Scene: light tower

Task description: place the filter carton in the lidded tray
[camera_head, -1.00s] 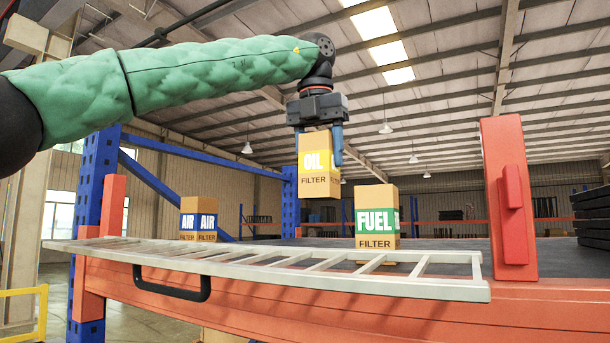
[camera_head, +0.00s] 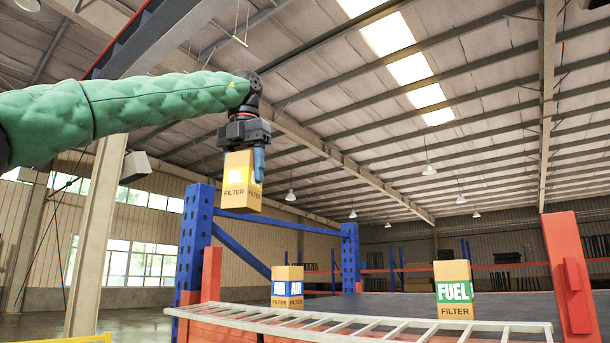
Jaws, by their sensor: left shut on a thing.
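My left gripper (camera_head: 242,150) is shut on the oil filter carton (camera_head: 241,182), a brown box with a yellow OIL label. It holds the carton upright in the air, above and left of the shelf. The air filter carton (camera_head: 287,288), with a blue label, stands on the shelf behind the rail. The fuel filter carton (camera_head: 453,290), with a green label, stands on the shelf further right. I see no lidded tray in this view. My right gripper is not in view.
A pale ladder-like rail (camera_head: 370,325) runs along the shelf's front edge. A blue rack post (camera_head: 196,240) stands below and left of the held carton, and a red post (camera_head: 572,275) at the right. Open floor lies to the left.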

